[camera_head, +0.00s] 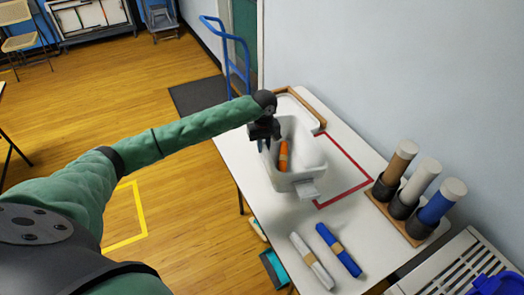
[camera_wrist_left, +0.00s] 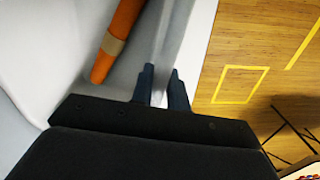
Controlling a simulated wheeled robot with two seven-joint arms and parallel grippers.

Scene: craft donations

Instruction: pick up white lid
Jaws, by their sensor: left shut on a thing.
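My left gripper (camera_head: 264,130) is at the far left part of the rim of a white bin (camera_head: 290,182) on the table. In the left wrist view its two fingers (camera_wrist_left: 161,90) straddle the bin's thin pale wall (camera_wrist_left: 172,45) and are shut on it. An orange roll with a tan band (camera_head: 283,156) lies inside the bin; it also shows in the left wrist view (camera_wrist_left: 118,35). A flat white piece (camera_head: 293,104), perhaps the white lid, lies behind the bin by a wooden edge, partly hidden by my gripper. My right gripper is not in view.
A red outline (camera_head: 352,162) marks the table right of the bin. A wooden stand (camera_head: 397,216) holds brown, white and blue rolls upright. A white roll (camera_head: 312,261) and a blue roll (camera_head: 338,250) lie near the front. A blue-handled cart (camera_head: 228,47) stands beyond the table.

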